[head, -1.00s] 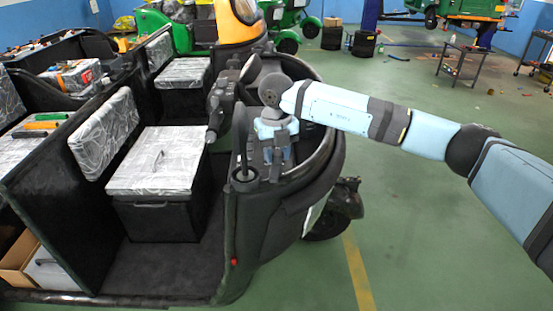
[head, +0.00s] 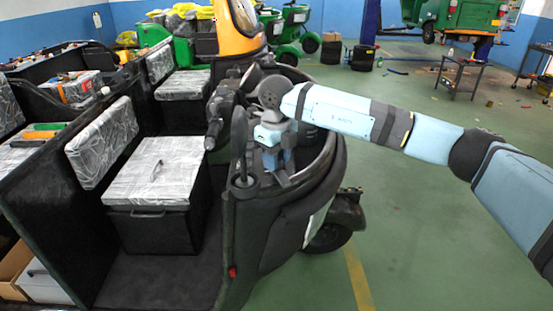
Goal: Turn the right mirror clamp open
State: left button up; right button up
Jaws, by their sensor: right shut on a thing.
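My right gripper (head: 275,161) points down at the black front cowl of the rickshaw (head: 262,235), beside a black upright mirror (head: 239,140). Its light-blue fingers are shut on the right mirror clamp, which they mostly hide. The clamp's turning angle cannot be made out. A round black knob-like part (head: 243,183) sits just left of the fingers. My left gripper is not in view.
Black handlebar parts (head: 218,115) stand close to the left of my right wrist. A black box seat with a patterned lid (head: 155,172) fills the cab's left. Green floor (head: 430,240) is clear on the right. A small metal table (head: 462,72) stands far back.

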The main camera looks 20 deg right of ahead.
jog(key=o, duration=0.9)
jog(key=shift+r, duration=0.1)
notch_tip(320, 180, up, 14)
jog(key=shift+f+b, duration=0.15)
jog(key=shift+b, duration=0.15)
jog(key=shift+f, duration=0.1)
